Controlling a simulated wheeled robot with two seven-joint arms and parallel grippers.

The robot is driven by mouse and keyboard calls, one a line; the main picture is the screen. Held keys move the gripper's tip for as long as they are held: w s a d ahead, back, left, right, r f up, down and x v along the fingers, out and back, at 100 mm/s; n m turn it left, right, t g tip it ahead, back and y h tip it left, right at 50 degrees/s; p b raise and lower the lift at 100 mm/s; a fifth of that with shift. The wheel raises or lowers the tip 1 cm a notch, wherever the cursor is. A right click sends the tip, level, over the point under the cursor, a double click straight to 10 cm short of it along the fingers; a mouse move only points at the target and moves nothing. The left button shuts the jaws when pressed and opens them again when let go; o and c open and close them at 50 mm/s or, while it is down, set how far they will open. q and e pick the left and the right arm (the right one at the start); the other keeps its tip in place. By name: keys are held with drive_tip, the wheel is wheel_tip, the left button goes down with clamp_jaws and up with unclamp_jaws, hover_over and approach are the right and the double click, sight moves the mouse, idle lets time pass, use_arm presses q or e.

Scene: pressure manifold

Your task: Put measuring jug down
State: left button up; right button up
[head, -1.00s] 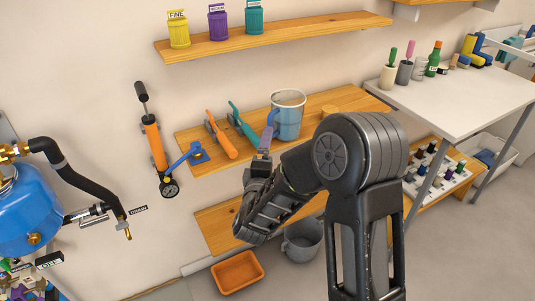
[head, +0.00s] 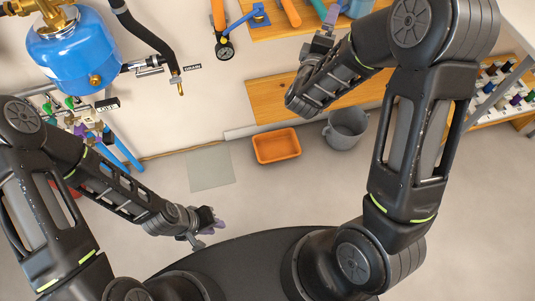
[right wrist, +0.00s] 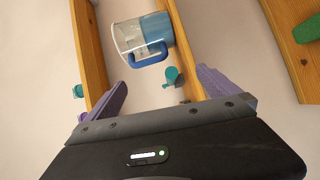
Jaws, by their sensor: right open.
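The measuring jug (right wrist: 143,36), a clear cup with blue contents and a blue handle, is ahead of my right gripper in the right wrist view. It appears to be at the wooden shelf (right wrist: 178,40); its base contact is not clear. In the head view only part of the jug (head: 358,9) shows at the top edge. My right gripper (right wrist: 168,96) is open and empty, its purple fingers apart and clear of the handle. It also shows in the head view (head: 328,20). My left gripper (head: 216,225) hangs low over the floor; its finger gap is unclear.
An orange bin (head: 276,147) and a grey bucket (head: 345,130) stand on the floor below a lower wooden shelf (head: 270,98). A blue tank (head: 72,48) with hoses is at the left. The floor in front is clear.

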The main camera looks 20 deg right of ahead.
drive_tip(key=s+a+f+m+g+y, duration=0.1)
drive_tip(key=s+a+f+y, duration=0.2)
drive_tip(key=f, duration=0.4)
drive_tip(key=s+a+f+m+g+y, duration=0.1)
drive_tip(key=a+f+m+g+y, duration=0.15)
drive_tip(key=a+f, duration=0.4)
drive_tip(key=s+a+f+m+g+y, duration=0.1)
drive_tip(key=s+a+f+y, duration=0.15)
drive_tip(key=f, duration=0.65)
drive_tip(key=s+a+f+m+g+y, duration=0.2)
drive_tip(key=s+a+f+g, duration=0.1)
drive_tip(key=s, duration=0.5)
drive_tip(key=s+a+f+m+g+y, duration=0.2)
drive_tip(key=s+a+f, duration=0.3)
drive_tip(key=s, duration=0.3)
drive_tip(key=s+a+f+m+g+y, duration=0.2)
drive_tip(key=s+a+f+m+g, duration=0.1)
drive_tip(key=s+a, duration=0.3)
drive_tip(key=shift+s+a+f+m+g, duration=0.15)
drive_tip(key=shift+s+f+m+g, duration=0.2)
drive_tip(key=shift+s+f+g, duration=0.35)
drive_tip(key=shift+s, duration=0.15)
drive_tip(key=shift+c, duration=0.6)
